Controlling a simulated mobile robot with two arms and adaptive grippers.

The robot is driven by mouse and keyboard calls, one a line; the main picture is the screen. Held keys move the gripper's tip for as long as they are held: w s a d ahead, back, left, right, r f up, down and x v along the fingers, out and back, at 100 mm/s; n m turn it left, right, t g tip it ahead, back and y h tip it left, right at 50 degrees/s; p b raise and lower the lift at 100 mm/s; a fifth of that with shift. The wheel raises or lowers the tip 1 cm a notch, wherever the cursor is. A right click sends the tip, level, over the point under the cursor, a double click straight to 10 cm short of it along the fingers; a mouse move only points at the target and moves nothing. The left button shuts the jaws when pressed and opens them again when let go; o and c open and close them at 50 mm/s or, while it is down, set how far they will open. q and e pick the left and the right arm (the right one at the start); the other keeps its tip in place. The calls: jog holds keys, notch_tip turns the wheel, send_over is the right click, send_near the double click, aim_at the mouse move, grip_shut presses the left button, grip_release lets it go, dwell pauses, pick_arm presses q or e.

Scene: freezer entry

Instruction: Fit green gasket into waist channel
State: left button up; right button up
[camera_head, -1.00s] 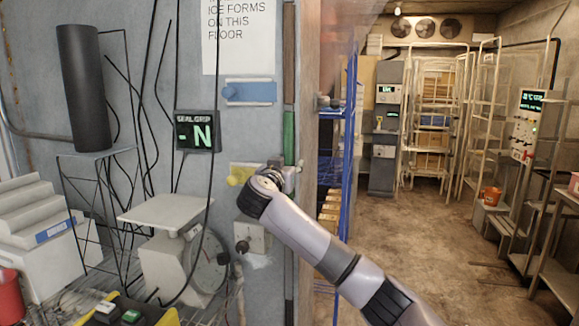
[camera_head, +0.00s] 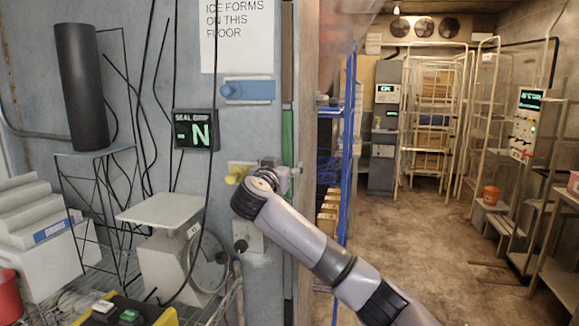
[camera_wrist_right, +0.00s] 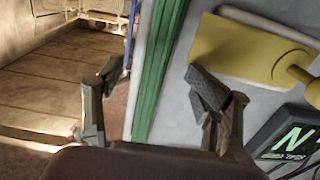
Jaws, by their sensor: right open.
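The green gasket (camera_head: 288,137) shows as a bright vertical strip along the jamb edge, just above my right gripper. A darker strip runs above it in the same line; I cannot tell whether that is gasket or bare channel. In the right wrist view the gasket (camera_wrist_right: 160,70) runs between my fingers beside a pale strip. My right gripper (camera_wrist_right: 155,82) is open, one finger on each side of the edge, not closed on the gasket. In the head view my right gripper (camera_head: 284,174) partly hides the edge at waist height. My left gripper is out of view.
A yellow plate with a knob (camera_wrist_right: 240,48) is close to the right finger. A seal grip display (camera_head: 196,130) hangs left of the edge. A scale (camera_head: 165,212) stands below left. A blue rack (camera_head: 347,150) stands right of the jamb; the floor beyond is largely clear.

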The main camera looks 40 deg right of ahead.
jog(key=shift+s+a+b, duration=0.35)
jog(key=shift+s+a, duration=0.1)
jog(key=shift+s, duration=0.2)
jog(key=shift+b+v, duration=0.7)
jog(key=shift+v, duration=1.45)
jog(key=v, duration=1.2)
